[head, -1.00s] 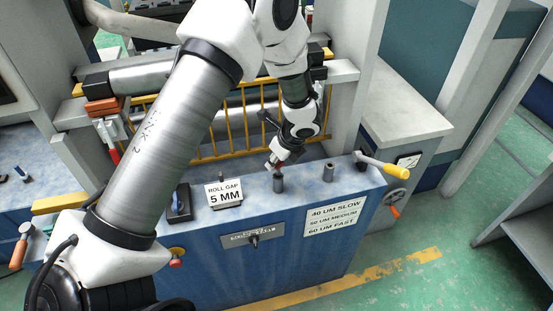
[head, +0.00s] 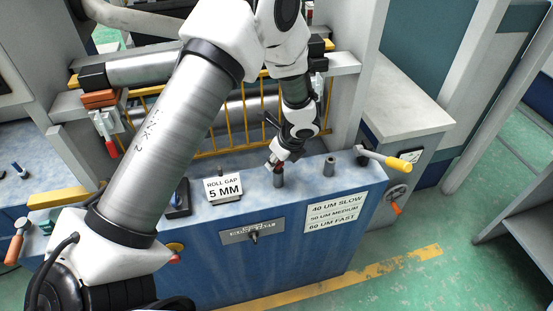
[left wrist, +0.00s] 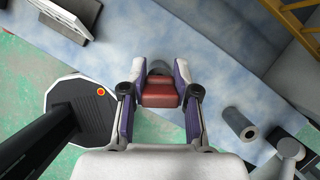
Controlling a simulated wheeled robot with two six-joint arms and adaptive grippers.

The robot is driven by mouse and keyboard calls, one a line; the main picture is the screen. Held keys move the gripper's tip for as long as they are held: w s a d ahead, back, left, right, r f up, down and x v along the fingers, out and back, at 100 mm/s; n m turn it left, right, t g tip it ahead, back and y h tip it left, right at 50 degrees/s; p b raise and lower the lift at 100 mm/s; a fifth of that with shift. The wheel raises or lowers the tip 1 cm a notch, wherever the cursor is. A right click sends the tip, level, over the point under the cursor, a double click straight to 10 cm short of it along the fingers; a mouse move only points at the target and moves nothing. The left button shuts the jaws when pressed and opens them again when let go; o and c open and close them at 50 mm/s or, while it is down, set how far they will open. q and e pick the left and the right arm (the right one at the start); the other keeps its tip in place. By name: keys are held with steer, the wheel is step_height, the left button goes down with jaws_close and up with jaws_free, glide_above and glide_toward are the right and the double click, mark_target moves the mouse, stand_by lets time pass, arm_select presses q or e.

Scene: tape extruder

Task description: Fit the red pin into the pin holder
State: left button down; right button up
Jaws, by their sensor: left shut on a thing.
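My left gripper (head: 273,163) is shut on the red pin (left wrist: 160,94), whose red end shows between the fingers in the left wrist view. In the head view the fingertips are at the top of a short grey cylindrical holder (head: 279,181) on the blue console. Part of a grey round shape (left wrist: 159,68) shows just beyond the red pin in the left wrist view. Whether the pin is inside the holder or just above it is hidden. A second grey cylinder (head: 329,168) stands to the right; it also shows in the left wrist view (left wrist: 240,122). My right gripper is not in view.
The console top (head: 305,175) also bears a "ROLL GAP 5 MM" sign (head: 223,189) and a dark switch block (head: 178,200) on the left. A yellow-handled lever (head: 384,160) is at the right end. Yellow guard bars (head: 238,128) and rollers stand behind the gripper.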

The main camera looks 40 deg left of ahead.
arm_select(q)
steer(key=shift+f, duration=0.4)
steer(key=c, duration=0.8)
jaws_free()
steer(key=v, duration=1.2)
